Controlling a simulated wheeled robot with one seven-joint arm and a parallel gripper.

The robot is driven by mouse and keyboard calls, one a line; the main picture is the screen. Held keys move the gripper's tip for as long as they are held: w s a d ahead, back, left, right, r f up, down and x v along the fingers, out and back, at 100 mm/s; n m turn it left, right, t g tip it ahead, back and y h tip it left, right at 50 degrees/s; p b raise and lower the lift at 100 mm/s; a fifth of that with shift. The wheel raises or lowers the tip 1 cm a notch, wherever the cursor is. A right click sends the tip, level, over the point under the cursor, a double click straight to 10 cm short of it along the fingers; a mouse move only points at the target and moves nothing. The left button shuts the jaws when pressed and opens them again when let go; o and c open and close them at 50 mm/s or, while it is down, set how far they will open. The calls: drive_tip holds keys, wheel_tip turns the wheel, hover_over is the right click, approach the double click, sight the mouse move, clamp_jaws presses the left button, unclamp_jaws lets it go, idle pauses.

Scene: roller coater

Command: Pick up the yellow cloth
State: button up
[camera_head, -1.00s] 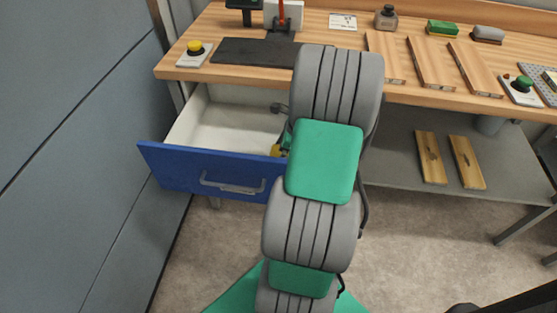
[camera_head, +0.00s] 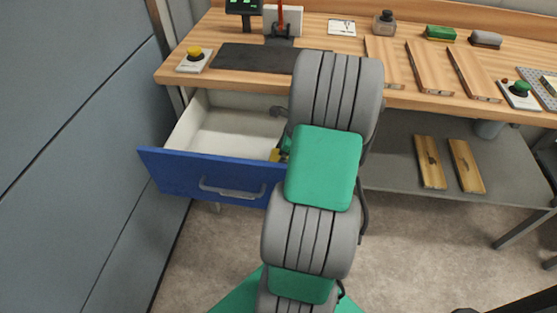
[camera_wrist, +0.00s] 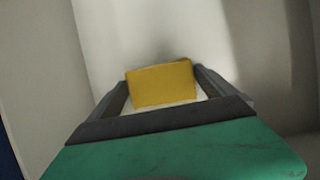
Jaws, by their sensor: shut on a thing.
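The yellow cloth (camera_wrist: 162,84) is a folded yellow block between the two fingers of my gripper (camera_wrist: 162,88) in the wrist view. The fingers are shut on it from both sides. In the head view a small yellow part of the cloth (camera_head: 275,155) shows at the right side of the open drawer (camera_head: 215,130). My arm hides most of the gripper there. Pale drawer surfaces surround the cloth in the wrist view. I cannot tell whether the cloth touches the drawer floor.
The drawer's blue front (camera_head: 210,177) stands out below the wooden bench (camera_head: 330,50). A grey wall (camera_head: 75,150) is close on the left. A lower shelf (camera_head: 400,170) with two wooden pieces is on the right. The visible drawer floor is bare.

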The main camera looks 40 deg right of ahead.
wheel_tip(320, 180, up, 18)
drive_tip(key=p, duration=0.4)
drive_tip(key=shift+f, duration=0.25)
